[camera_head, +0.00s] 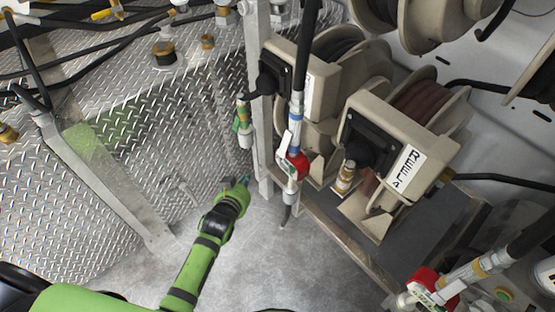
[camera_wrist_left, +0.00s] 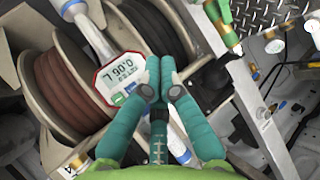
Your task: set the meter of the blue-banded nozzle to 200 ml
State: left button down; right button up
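The blue-banded nozzle (camera_head: 294,140) hangs upright from its hose in front of the reels, with a red-cased meter (camera_head: 293,163). In the left wrist view the meter (camera_wrist_left: 121,72) is tilted, and its display seems to read 0.06 L. Small blue and green buttons (camera_wrist_left: 119,98) sit at the display's lower edge, close to the fingers. My left gripper (camera_head: 243,181) is left of and slightly below the meter in the head view. In the wrist view its teal fingertips (camera_wrist_left: 160,63) are together with nothing seen between them, beside the meter's right edge. My right gripper is out of view.
A green-marked nozzle (camera_head: 243,123) hangs to the left by a white post. Reel 4 (camera_head: 400,165) and its brown hose are to the right. A yellow-banded nozzle with a red meter (camera_head: 428,284) is at the lower right. The floor (camera_head: 270,262) nearby is clear.

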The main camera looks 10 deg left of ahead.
aim_at(279, 157)
pick_arm(q)
jog(key=w+d+b, duration=0.4)
jog(key=w+d, duration=0.1)
jog(key=w, duration=0.2)
jog(key=shift+d, duration=0.3)
jog(key=shift+b, duration=0.3)
dwell(1.1)
jog(key=shift+w+d, duration=0.25)
